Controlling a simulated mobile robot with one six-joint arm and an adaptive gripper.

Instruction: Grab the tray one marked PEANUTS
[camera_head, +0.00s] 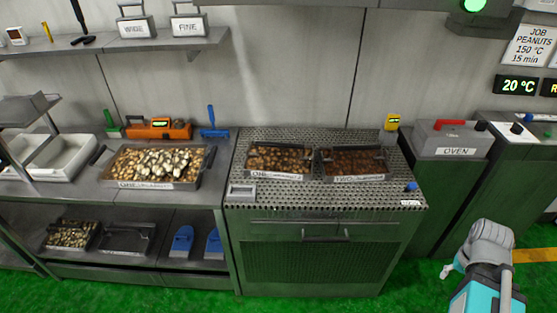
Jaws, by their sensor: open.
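A large tray with a label starting "ONE" (155,185) sits on the left bench, filled with pale and brown pieces; the rest of its label is too small to read. A smaller tray labelled "ONE" (275,175) with brown contents stands on the perforated metal top. A tray labelled "TWO" (357,179) with darker contents is right beside it. I cannot read PEANUTS on any tray label. My gripper (468,262) is open and empty at the lower right, over the floor, well apart from all trays.
The perforated-top cabinet (400,195) has a yellow device and a blue knob at its right. The oven (452,140) stands further right. A wall sign (531,46) reads JOB PEANUTS. Green floor is clear in front.

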